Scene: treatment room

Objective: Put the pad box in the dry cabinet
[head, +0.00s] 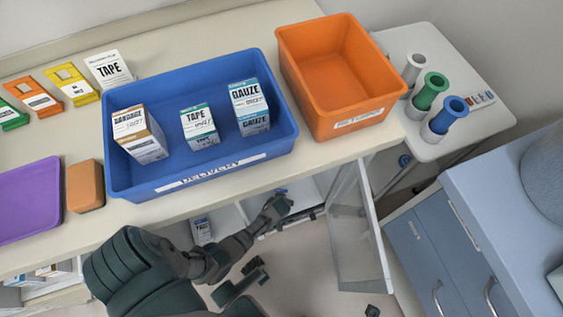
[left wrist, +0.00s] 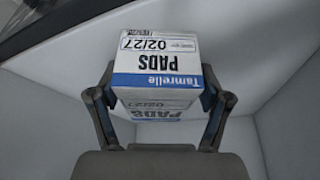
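The pad box (left wrist: 158,60) is white with a blue band and reads PADS upside down in the left wrist view. It sits between the two fingers of my left gripper (left wrist: 158,92), which press on its sides. In the head view my left gripper (head: 277,204) reaches under the counter's front edge, at the open dry cabinet (head: 309,187). The pad box cannot be made out there. The cabinet's clear door (head: 358,230) stands open to the right. Pale inner walls surround the box in the wrist view. My right gripper is not in view.
On the counter stand a blue delivery bin (head: 200,170) with a bandage box, a tape box and a gauze box, an orange bin (head: 345,115), and a purple tray (head: 28,200). Another small box (head: 201,229) stands below the counter.

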